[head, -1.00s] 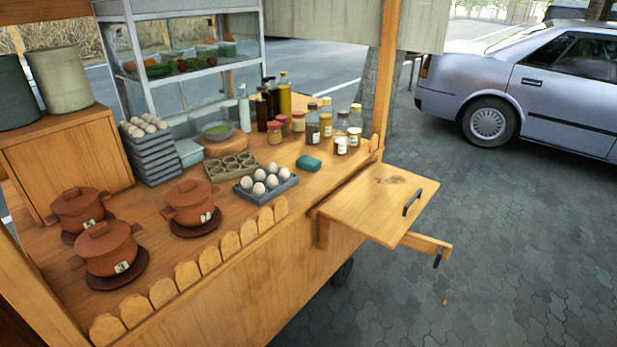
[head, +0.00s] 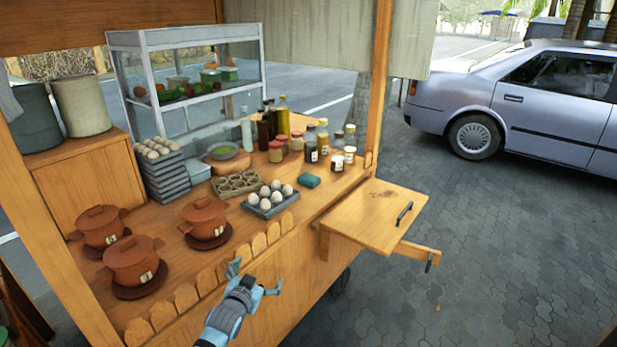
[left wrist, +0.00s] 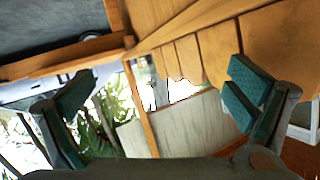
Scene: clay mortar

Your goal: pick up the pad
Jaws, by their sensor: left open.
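The pad (head: 308,180) is a small teal block lying on the wooden counter, just right of the grey tray of eggs (head: 271,202). My left gripper (head: 256,277) is open and empty at the front edge of the counter, below and left of the pad and clearly apart from it. In the left wrist view, my left gripper (left wrist: 160,95) shows its fingers spread wide with nothing between them. The pad does not show in that view. My right gripper is not in view.
Lidded clay pots (head: 207,219) stand on the left of the counter. Bottles and jars (head: 311,143) stand behind the pad. A scalloped wooden edging (head: 206,281) runs along the counter's front. A wooden side shelf (head: 370,218) juts out at right.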

